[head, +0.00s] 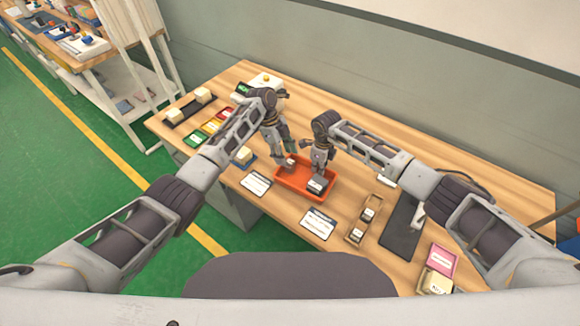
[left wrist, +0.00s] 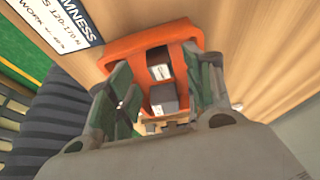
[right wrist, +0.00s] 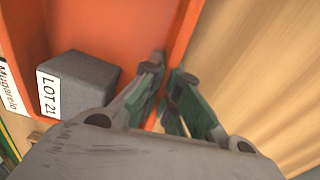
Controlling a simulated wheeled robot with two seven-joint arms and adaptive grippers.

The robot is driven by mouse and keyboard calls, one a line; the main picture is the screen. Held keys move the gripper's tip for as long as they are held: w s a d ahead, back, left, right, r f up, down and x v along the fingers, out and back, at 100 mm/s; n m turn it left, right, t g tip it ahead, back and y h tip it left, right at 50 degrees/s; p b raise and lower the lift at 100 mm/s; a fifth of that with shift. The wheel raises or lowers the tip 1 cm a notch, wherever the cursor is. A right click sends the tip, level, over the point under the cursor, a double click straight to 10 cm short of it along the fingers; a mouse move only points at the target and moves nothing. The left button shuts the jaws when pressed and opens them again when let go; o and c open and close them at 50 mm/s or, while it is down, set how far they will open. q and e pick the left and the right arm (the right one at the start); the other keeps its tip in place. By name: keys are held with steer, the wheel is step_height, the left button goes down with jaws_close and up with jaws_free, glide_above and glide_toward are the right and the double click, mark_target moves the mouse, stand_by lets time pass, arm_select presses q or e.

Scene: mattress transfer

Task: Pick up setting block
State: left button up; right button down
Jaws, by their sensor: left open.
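An orange tray (head: 290,184) lies on the wooden table and holds two dark grey blocks with white labels. One block (head: 316,186) is at the near right of the tray, and the other (head: 291,161) is at its far left by my left gripper (head: 285,156). In the left wrist view my open left fingers (left wrist: 163,88) stand apart over the tray, with both blocks visible between them. My right gripper (right wrist: 166,72) has its fingers close together on either side of the tray's wall. Left of it, a block labelled "LOT 21" (right wrist: 80,85) lies in the tray.
White label cards (head: 318,223) lie in front of the tray. A small wooden holder with blocks (head: 362,218) and a dark mat (head: 402,228) are to the right. A wall runs behind the table.

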mark_target(290, 161)
arm_select(q)
steer(key=shift+x, duration=2.35)
steer(key=shift+d+r, duration=0.1)
steer(key=shift+d, duration=0.05)
jaws_close()
